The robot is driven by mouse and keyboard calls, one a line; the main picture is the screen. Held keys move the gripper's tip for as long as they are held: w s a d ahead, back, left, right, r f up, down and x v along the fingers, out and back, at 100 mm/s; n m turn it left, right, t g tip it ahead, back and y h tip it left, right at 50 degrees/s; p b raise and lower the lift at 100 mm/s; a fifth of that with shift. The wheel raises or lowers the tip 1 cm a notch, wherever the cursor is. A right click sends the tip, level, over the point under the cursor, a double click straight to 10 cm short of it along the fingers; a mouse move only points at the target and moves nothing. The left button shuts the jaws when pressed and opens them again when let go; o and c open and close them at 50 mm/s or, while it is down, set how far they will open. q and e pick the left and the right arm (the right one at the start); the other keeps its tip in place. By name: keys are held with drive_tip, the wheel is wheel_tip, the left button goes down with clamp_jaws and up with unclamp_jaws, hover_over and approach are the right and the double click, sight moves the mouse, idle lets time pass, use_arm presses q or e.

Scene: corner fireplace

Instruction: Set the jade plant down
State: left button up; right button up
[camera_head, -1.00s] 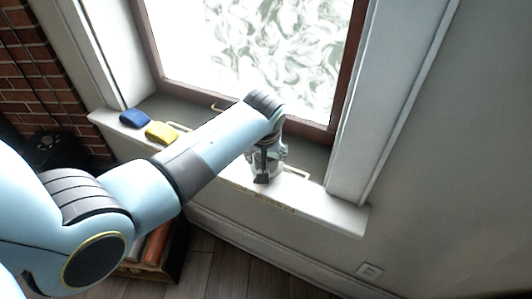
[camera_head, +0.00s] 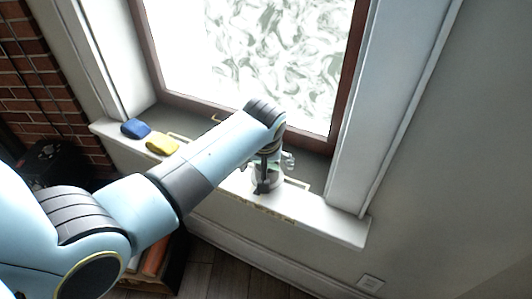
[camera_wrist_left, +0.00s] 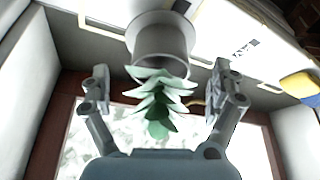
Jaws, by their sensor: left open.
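The jade plant (camera_wrist_left: 158,100) has pale green leaves and sits in a grey pot (camera_wrist_left: 160,38). In the left wrist view the pot is at the top centre, with the leaves pointing down the picture between my fingers. My left gripper (camera_wrist_left: 161,67) is open, with one finger on each side of the plant and visible gaps to both. In the head view the gripper (camera_head: 262,175) is at the white windowsill (camera_head: 325,215), partly covering the pot (camera_head: 272,184). The pot appears to rest on the sill. My right gripper is out of view.
A blue sponge-like block (camera_head: 136,128) and a yellow one (camera_head: 162,143) lie on the sill to the left. The window (camera_head: 260,60) rises behind the plant. The right part of the sill is clear. A wooden box (camera_head: 165,262) stands on the floor below.

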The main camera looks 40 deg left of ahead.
use_arm(q)
drive_tip(key=p+v, duration=0.1)
drive_tip(key=v, duration=1)
drive_tip(key=s+f+m+g, duration=0.1)
drive_tip(key=s+f, duration=0.4)
drive_tip(key=f, duration=0.3)
drive_tip(key=s+f+m+h, duration=0.15)
drive_tip(key=s+f, duration=0.25)
drive_tip(key=f, duration=0.4)
drive_tip(key=s+f+m+g+y, duration=0.1)
drive_tip(key=s+f, duration=0.4)
drive_tip(key=f, duration=0.3)
drive_tip(key=s+a+f+m, duration=0.1)
drive_tip(key=s+f, duration=0.3)
drive_tip(key=s, duration=0.5)
drive_tip(key=s+a+f+m, duration=0.1)
drive_tip(key=s+f, duration=0.3)
drive_tip(key=s, duration=0.5)
drive_tip(key=s+a+f+m, duration=0.1)
drive_tip(key=s+f, duration=0.3)
drive_tip(key=s, duration=0.5)
drive_tip(key=shift+s+g+h, duration=0.25)
drive_tip(key=shift+g+h, duration=0.05)
drive_tip(key=shift+h, duration=0.15)
wheel_tip(320, 180, down, 10)
drive_tip(key=b, duration=0.9)
drive_tip(key=shift+s, duration=0.45)
